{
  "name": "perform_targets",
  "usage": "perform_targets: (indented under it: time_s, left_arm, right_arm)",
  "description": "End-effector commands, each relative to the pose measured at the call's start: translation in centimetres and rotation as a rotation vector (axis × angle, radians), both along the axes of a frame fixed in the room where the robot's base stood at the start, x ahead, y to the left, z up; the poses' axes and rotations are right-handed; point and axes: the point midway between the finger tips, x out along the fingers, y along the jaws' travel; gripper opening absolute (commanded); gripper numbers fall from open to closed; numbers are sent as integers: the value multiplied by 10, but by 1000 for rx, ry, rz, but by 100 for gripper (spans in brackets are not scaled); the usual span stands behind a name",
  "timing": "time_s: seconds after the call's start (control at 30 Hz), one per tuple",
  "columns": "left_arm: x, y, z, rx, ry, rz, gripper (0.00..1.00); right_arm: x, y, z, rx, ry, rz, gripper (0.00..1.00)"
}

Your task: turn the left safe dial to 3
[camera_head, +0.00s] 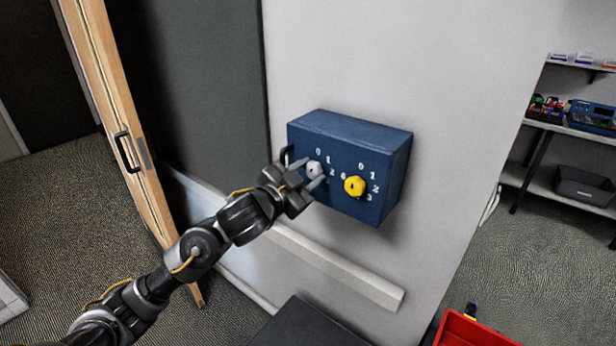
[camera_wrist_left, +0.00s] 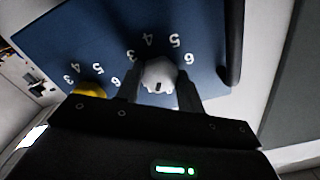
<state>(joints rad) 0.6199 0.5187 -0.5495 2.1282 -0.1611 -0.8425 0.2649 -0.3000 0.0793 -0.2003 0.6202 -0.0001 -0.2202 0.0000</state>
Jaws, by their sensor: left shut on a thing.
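A blue safe box (camera_head: 340,137) is mounted on the light wall. Its left dial (camera_head: 314,169) is a grey-white knob with white numbers around it. My left gripper (camera_head: 311,172) is at this dial, shut on it, with one finger on each side. In the left wrist view the grey dial (camera_wrist_left: 159,77) sits between the two fingers, with 3, 4, 5 and 6 visible around it. Its dark mark is at the edge nearest the gripper. The right dial (camera_head: 355,186) is yellow and untouched. Some numbers of the left dial are hidden by the gripper. My right gripper is not visible.
A dark handle (camera_wrist_left: 233,42) is on the safe's side beyond the left dial. A wooden door (camera_head: 113,100) stands open at the left. A ledge (camera_head: 335,268) runs along the wall below the safe. A red bin (camera_head: 470,330) is at the lower right, and shelves (camera_head: 575,128) stand at the right.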

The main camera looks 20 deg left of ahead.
Motion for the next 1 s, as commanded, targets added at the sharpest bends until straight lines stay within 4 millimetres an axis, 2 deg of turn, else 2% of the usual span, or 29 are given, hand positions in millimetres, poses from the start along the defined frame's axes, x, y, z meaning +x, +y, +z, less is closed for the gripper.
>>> perform_targets:
  time_s: [1.0]
  left_arm:
    - [0,0,-2,898,-359,1,15]
  right_arm:
    - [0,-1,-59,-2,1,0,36]
